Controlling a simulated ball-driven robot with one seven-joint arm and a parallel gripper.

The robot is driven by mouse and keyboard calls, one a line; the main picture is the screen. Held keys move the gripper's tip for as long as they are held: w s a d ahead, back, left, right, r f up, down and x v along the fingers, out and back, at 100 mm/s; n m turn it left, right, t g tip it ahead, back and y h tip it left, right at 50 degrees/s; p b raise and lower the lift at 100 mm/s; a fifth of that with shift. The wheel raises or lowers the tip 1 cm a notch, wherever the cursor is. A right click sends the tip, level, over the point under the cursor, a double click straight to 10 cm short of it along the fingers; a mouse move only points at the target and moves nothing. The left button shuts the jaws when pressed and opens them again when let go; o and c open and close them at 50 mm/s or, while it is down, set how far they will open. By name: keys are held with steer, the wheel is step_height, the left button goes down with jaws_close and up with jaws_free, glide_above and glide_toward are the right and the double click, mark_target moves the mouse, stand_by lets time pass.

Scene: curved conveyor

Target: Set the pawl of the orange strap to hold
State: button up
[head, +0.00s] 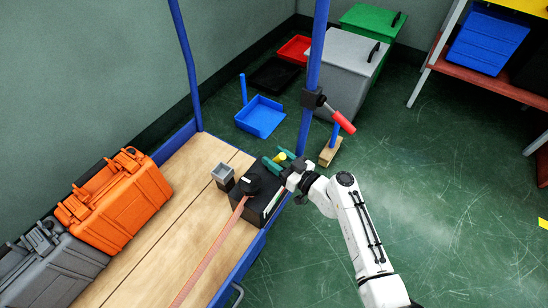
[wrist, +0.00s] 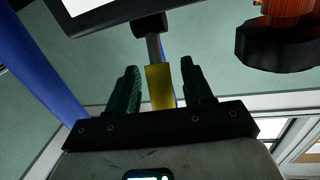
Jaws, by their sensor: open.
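The orange strap (head: 208,252) runs along the wooden deck to a black ratchet box (head: 268,203) at the deck's right edge. A black round part (head: 250,184) sits over the strap's end. A small yellow-tipped lever (head: 281,157), which looks like the pawl, is at the box's far end. My gripper (head: 284,159) is there, its green fingers open around the yellow tip. In the wrist view the yellow tip (wrist: 159,84) on its grey stem lies between the two fingers, with small gaps visible. An orange part (wrist: 283,12) with a dark disc is at upper right.
A blue post (head: 312,75) with a red-handled lever (head: 342,122) stands close behind my gripper. A small grey open box (head: 223,175) stands left of the ratchet. Orange (head: 118,203) and grey cases occupy the deck's left. Open floor lies right.

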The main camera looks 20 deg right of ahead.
steer(key=shift+w+a, duration=0.25)
steer(key=shift+w, duration=0.25)
jaws_close()
stand_by(0.3)
